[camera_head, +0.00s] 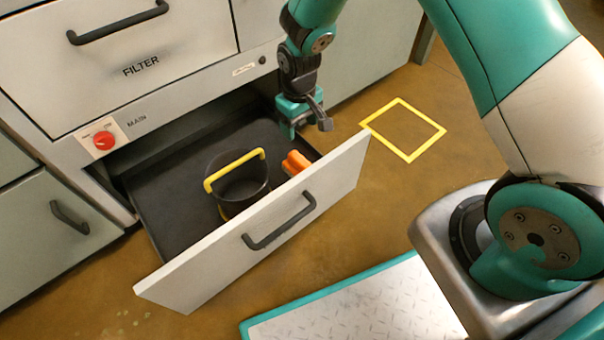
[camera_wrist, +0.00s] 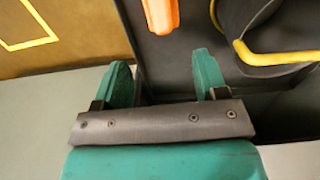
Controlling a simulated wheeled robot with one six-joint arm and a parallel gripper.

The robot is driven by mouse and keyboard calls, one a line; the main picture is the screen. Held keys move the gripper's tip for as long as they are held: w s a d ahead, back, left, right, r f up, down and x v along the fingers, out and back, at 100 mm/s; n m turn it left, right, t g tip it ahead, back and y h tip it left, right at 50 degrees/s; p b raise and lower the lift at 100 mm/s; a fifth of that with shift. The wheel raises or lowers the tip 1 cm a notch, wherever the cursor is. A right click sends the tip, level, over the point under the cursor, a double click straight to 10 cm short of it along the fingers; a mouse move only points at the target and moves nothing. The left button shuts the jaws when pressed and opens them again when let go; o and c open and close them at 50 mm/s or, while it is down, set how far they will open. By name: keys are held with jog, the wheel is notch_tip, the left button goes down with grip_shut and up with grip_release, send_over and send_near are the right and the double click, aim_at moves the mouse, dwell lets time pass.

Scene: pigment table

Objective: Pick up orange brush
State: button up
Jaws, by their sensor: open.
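The orange brush (camera_head: 296,163) lies in the open drawer, near its front panel and right end. Its orange part also shows at the top of the wrist view (camera_wrist: 161,14), cut off by the picture edge. My gripper (camera_head: 306,128) hangs over the right side of the drawer, above and behind the brush. In the wrist view its two teal fingers (camera_wrist: 163,78) are apart with nothing between them, and the brush lies beyond the fingertips. The brush's lower part is hidden by the drawer front in the head view.
A dark bucket (camera_head: 238,185) with a yellow handle stands in the drawer (camera_head: 165,205), left of the brush. The drawer's white front panel (camera_head: 215,258) rises in front. A yellow square (camera_head: 408,156) marks the floor at right. The cabinet (camera_head: 140,100) stands behind.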

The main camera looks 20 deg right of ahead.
aim_at(300, 159)
notch_tip(300, 159, down, 15)
jog(key=b, duration=0.7)
jog(key=shift+r+b, duration=0.15)
jog(key=shift+b, duration=0.15)
jog(key=shift+r, duration=0.1)
jog(key=c, duration=1.1)
jog(key=shift+o, duration=0.2)
jog(key=shift+r, duration=0.1)
notch_tip(300, 159, up, 20)
jog(key=p, duration=1.1)
